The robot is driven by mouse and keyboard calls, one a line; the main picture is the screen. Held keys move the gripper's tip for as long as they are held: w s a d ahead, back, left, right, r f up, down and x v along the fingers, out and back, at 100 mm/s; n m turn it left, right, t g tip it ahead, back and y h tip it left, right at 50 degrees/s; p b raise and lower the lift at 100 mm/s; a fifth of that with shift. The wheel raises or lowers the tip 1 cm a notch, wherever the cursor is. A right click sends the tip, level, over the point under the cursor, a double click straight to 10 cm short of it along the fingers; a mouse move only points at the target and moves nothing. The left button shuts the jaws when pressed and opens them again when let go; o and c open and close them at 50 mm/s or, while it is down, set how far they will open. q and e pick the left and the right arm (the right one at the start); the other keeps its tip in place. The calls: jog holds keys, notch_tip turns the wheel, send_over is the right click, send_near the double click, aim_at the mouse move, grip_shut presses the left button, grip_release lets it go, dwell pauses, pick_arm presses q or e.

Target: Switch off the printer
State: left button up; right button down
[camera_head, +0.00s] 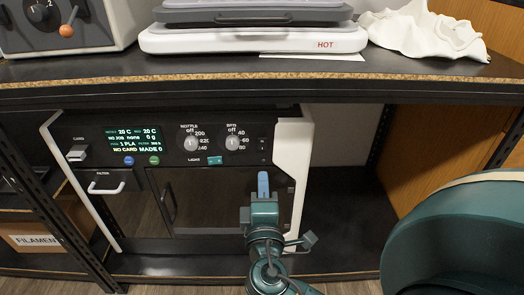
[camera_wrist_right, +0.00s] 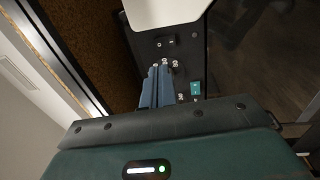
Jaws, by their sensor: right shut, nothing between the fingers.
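The printer (camera_head: 225,200) stands on the shelf below the worktop, with a black front panel and pale side frames. Its lit display (camera_head: 134,139) reads 20 C twice, NO JOB and NO CARD. Two round knobs, nozzle (camera_head: 190,143) and bed (camera_head: 233,143), sit right of it. A small black rocker switch (camera_head: 263,144) is at the panel's right end; it also shows in the wrist view (camera_wrist_right: 165,43). Its position is too small to tell. My right gripper (camera_head: 263,178) is shut and empty, its blue fingers below the switch in the head view. My left gripper is out of view.
The worktop edge (camera_head: 400,92) overhangs the printer closely. Above it are a HOT-labelled device (camera_head: 255,40), a white cloth (camera_head: 425,32) and a box with a dial (camera_head: 65,25). A FILAMENT box (camera_head: 35,240) is lower left. Shelf space right of the printer is clear.

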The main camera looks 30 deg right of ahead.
aim_at(262, 141)
jog(key=x, duration=0.9)
jog(key=shift+w+d+b, duration=0.2)
jog(key=shift+w+b, duration=0.05)
jog(key=shift+b, duration=0.05)
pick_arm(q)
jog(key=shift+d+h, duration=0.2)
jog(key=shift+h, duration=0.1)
pick_arm(e)
jog(key=shift+w+d, duration=0.1)
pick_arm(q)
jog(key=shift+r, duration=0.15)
pick_arm(e)
jog(key=shift+r, duration=0.1)
